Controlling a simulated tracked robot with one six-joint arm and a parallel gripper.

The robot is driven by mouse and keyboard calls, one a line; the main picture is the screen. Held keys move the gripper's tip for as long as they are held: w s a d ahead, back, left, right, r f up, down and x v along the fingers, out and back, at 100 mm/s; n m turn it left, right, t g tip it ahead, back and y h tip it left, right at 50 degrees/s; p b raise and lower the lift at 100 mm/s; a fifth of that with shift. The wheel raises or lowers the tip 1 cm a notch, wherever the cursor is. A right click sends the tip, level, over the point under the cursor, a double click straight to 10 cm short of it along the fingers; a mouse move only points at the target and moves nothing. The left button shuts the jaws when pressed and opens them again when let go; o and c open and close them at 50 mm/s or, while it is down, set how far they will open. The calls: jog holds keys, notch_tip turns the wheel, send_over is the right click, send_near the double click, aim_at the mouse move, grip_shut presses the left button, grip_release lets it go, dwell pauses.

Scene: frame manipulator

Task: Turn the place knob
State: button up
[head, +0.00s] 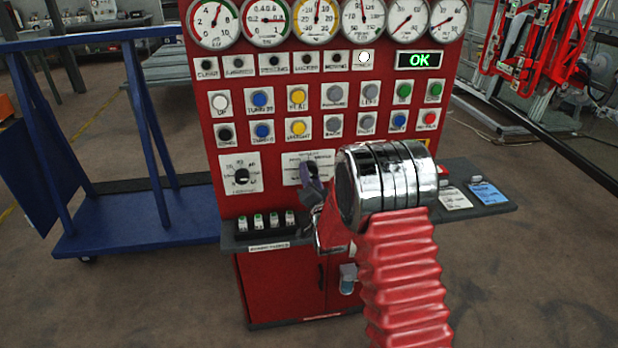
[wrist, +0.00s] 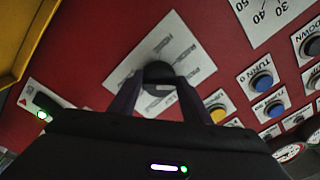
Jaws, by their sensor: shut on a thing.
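The place knob (wrist: 158,70) is a black round knob on a white label plate (wrist: 187,45), mounted on the red panel. Several lines of small print ring it and are too blurred to read. My gripper (wrist: 156,90) is shut on the knob, with one dark purple finger on each side of it. In the head view the plate (head: 292,160) shows right of the scale dial, with my gripper (head: 310,172) in front of it. There the knob is mostly hidden by the fingers, and its pointing direction cannot be told.
A scale dial (head: 241,176) sits left of the plate. A grey shelf (head: 495,207) juts out below. A blue cart (head: 130,222) stands left.

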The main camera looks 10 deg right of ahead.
jog(key=shift+d+f, duration=0.2)
jog(key=shift+f, duration=0.05)
jog(key=o, duration=0.8)
jog(key=shift+o, duration=1.1)
jog(key=shift+r, duration=0.1)
jog(key=shift+a, duration=0.1)
jog(key=s+f, duration=0.1)
jog(key=s, duration=1.2)
jog(key=shift+s, duration=0.4)
